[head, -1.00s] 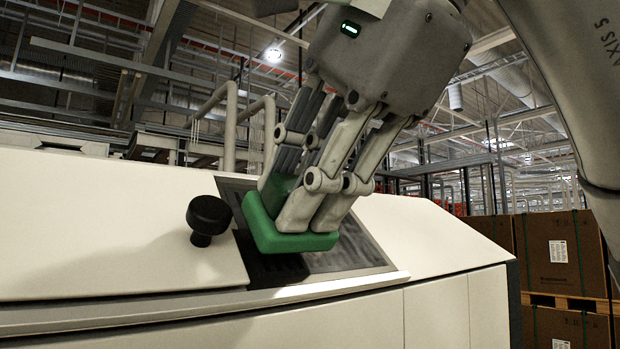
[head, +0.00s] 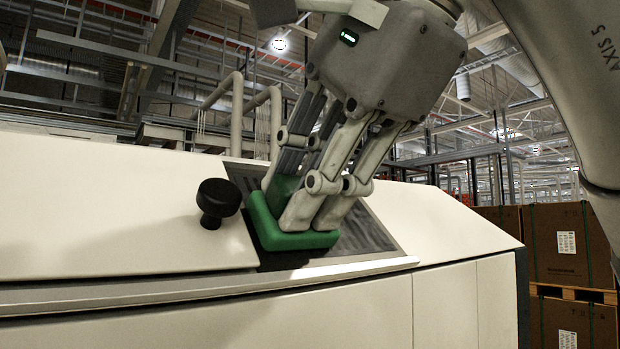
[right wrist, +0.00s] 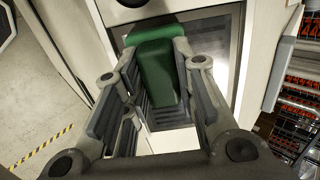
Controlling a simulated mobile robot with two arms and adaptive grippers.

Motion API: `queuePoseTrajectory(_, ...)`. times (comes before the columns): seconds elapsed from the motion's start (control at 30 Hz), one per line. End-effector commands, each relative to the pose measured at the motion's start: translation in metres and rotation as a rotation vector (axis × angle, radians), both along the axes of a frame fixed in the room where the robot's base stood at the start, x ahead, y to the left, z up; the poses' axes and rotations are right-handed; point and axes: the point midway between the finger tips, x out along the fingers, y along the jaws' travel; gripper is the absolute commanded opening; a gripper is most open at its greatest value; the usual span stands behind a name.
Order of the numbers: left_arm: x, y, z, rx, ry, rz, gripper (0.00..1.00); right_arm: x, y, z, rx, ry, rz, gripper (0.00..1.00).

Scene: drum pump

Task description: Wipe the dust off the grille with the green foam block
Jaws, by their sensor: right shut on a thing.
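The green foam block (head: 292,239) is between the fingers of my right gripper (head: 305,210), which is shut on it. The block lies against or just above the dark grille (head: 362,236) in the sloping top of a cream machine; I cannot tell whether it touches. The block hides the middle of the grille. In the right wrist view the block (right wrist: 157,72) sticks out beyond the fingertips of the right gripper (right wrist: 155,85), with the grey grille (right wrist: 212,50) behind it. Dust cannot be made out clearly. My left gripper is not in view.
A black knob (head: 219,199) stands up from the cream machine (head: 110,210) just left of the grille. Pipes (head: 256,120) rise behind the machine. Brown boxes (head: 568,245) on a pallet stand at the right. The cover right of the grille is clear.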

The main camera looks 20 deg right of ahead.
Motion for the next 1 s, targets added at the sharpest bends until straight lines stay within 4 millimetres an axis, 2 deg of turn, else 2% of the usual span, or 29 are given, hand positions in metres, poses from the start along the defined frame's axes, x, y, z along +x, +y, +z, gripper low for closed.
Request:
queuePoseTrajectory(0.5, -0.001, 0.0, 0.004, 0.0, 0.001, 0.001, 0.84, 0.011, -0.037, 0.001, 0.001, 0.0, 0.0, 0.07)
queuePoseTrajectory(0.73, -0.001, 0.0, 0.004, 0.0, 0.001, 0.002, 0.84, 0.011, -0.032, 0.0, 0.0, -0.001, 0.001, 0.07)
queuePoseTrajectory(1.0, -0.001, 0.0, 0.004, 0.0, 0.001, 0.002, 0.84, 0.004, -0.01, -0.001, -0.003, -0.001, 0.003, 0.07)
